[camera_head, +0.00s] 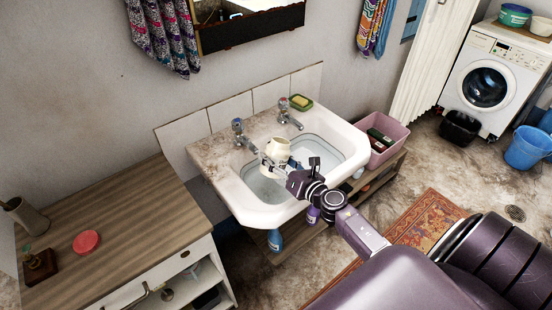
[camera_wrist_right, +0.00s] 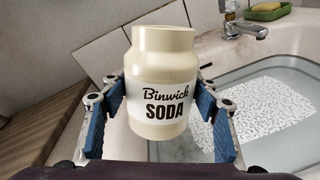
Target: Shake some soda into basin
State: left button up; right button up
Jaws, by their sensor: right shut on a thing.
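The soda jar (camera_head: 278,149) is cream-coloured, with a white label reading "Binwick SODA" in the wrist view (camera_wrist_right: 160,85). My right gripper (camera_head: 274,166) is shut on it, its blue pads on either side of the body in the wrist view (camera_wrist_right: 158,112). The jar is held roughly upright above the left part of the white basin (camera_head: 247,210). A pale grey lining or water surface shows inside the basin, with a white speckled patch (camera_wrist_right: 262,108) on it; I cannot tell what the patch is. My left gripper is out of view.
Two taps (camera_head: 238,131) (camera_head: 287,114) stand at the basin's back edge, near a green soap dish (camera_head: 301,103). A wooden counter (camera_head: 130,225) is on the left. A pink tub (camera_head: 383,150) sits right of the basin. Bottles (camera_head: 275,239) stand below.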

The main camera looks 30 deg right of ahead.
jog(key=n+b, duration=0.2)
jog(key=b, duration=0.2)
jog(key=d+f+n+t+b, duration=0.1)
jog(key=b, duration=0.3)
jog(key=shift+w+f+n+h, duration=0.2)
jog(key=shift+n+h, duration=0.1)
jog(key=shift+n, duration=0.1)
jog(key=shift+r+n+t+b, duration=0.1)
jog(key=shift+n+t+b, duration=0.25)
jog(key=shift+b, duration=0.4)
jog(key=shift+d+r, duration=0.1)
